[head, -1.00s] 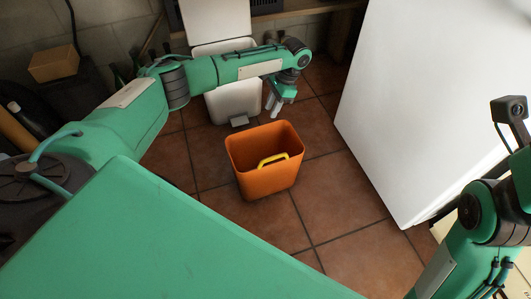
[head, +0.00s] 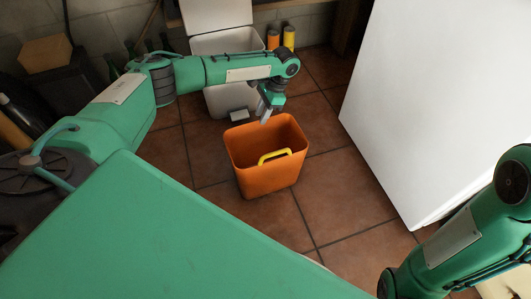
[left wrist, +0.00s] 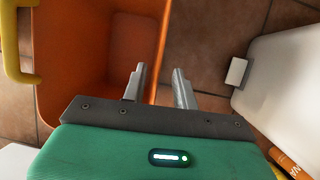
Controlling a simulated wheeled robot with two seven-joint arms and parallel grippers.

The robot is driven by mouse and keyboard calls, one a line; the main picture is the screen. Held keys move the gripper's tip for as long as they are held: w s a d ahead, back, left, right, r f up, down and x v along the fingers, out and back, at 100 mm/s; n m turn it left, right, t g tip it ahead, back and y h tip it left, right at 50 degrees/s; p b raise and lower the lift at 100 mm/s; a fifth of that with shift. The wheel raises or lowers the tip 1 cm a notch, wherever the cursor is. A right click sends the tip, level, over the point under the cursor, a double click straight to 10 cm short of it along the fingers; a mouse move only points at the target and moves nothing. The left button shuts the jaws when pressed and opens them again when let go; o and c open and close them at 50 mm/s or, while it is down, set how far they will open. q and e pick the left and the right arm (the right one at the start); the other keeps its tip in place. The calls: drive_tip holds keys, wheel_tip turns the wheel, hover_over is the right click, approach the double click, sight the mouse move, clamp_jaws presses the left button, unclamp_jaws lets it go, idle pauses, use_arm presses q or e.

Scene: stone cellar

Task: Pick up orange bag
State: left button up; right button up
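The orange bag (head: 266,180) is an open-topped, bin-like orange container with a yellow handle (head: 275,155) on its near side. It stands upright on the tiled floor in the head view. My left gripper (head: 264,116) is above the bag's far rim, fingers pointing down. In the left wrist view its two grey fingers (left wrist: 159,88) are apart with nothing between them, and the bag's rim edge (left wrist: 163,42) runs up between and beyond them. The bag's interior (left wrist: 95,50) looks empty in what shows. My right arm shows at the lower right of the head view, but its gripper is out of frame.
A white bin (head: 220,98) with a raised lid and a grey pedal (head: 239,115) stands just behind the bag. A tall white appliance (head: 430,100) stands to the right. Orange and yellow cylinders (head: 281,38) stand at the back. Floor right of the bag is clear.

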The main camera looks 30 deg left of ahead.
sight(259, 128)
use_arm(q)
drive_tip(key=b+x, duration=0.3)
drive_tip(key=x, duration=0.1)
drive_tip(key=shift+w+d+f, duration=0.1)
drive_tip(key=shift+w+f, duration=0.05)
drive_tip(key=shift+f+b, duration=0.25)
drive_tip(key=shift+b, duration=0.2)
clamp_jaws()
